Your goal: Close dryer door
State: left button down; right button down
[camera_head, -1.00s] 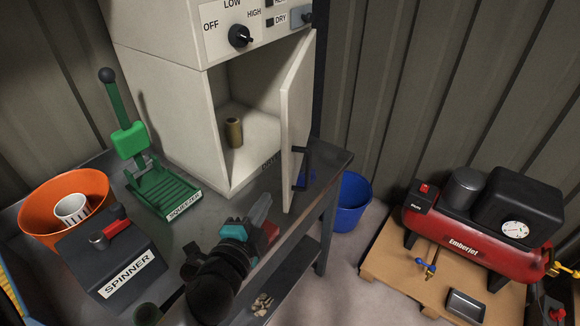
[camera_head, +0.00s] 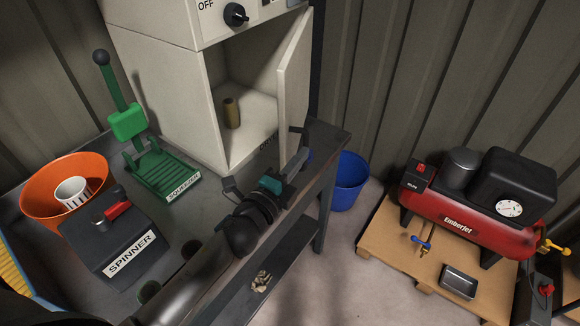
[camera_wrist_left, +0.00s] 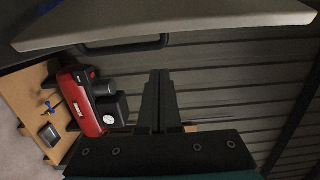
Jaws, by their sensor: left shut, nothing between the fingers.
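The dryer (camera_head: 160,90) is a cream cabinet on the grey bench. Its door (camera_head: 295,85) stands open on the right side, swung out toward me. A dark bar handle (camera_head: 297,130) sits low on the door's outer face. The door's pale edge (camera_wrist_left: 180,32) and the handle (camera_wrist_left: 125,47) also show in the left wrist view. My left gripper (camera_head: 298,165) is shut and empty, just below and beside the door's lower edge, near the handle. It also shows in the left wrist view (camera_wrist_left: 160,80), apart from the handle there. I cannot see my right gripper.
A brass-coloured cylinder (camera_head: 232,113) stands inside the dryer. A green squeezer (camera_head: 155,165), a spinner (camera_head: 110,240) and an orange bowl (camera_head: 40,190) stand on the bench. A blue bucket (camera_head: 348,185) and a red compressor (camera_head: 460,220) on a pallet are to the right.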

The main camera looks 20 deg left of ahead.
aim_at(287, 149)
pick_arm(q)
jog(key=shift+w+a, duration=0.5)
jog(key=shift+a, duration=0.4)
jog(key=shift+w+a, duration=0.5)
jog(key=shift+a, duration=0.35)
